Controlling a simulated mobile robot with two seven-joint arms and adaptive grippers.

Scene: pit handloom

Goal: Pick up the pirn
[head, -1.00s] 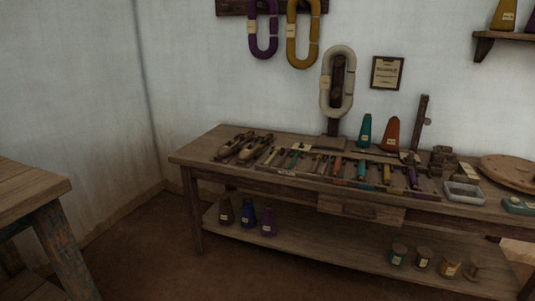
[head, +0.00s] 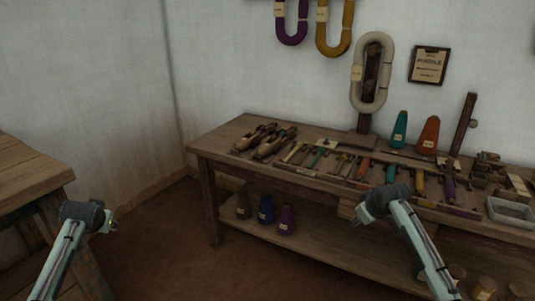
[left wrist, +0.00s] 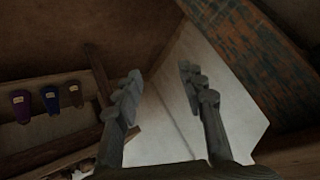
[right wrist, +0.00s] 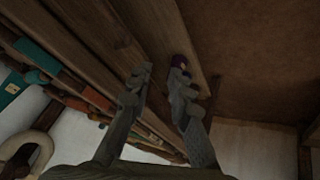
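Several slim spools wound with coloured yarn lie in a row on the workbench in the head view, among them an orange one (head: 364,169), a yellow one (head: 420,183) and a purple one (head: 449,187). They are small, and I cannot tell which is the pirn. My right gripper (head: 364,211) is in front of the bench's front edge. In the right wrist view it is open, with nothing seen between its fingers (right wrist: 160,80). My left gripper (head: 108,221) is at the left, away from the bench. The left wrist view shows it open and empty (left wrist: 160,78).
The workbench (head: 222,137) carries wooden shuttles (head: 272,143), teal and orange cones (head: 428,136) and a grey tray (head: 510,212). Its lower shelf holds dark, blue (head: 266,209) and purple cones. Another wooden table (head: 30,168) stands at left. The floor between is clear.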

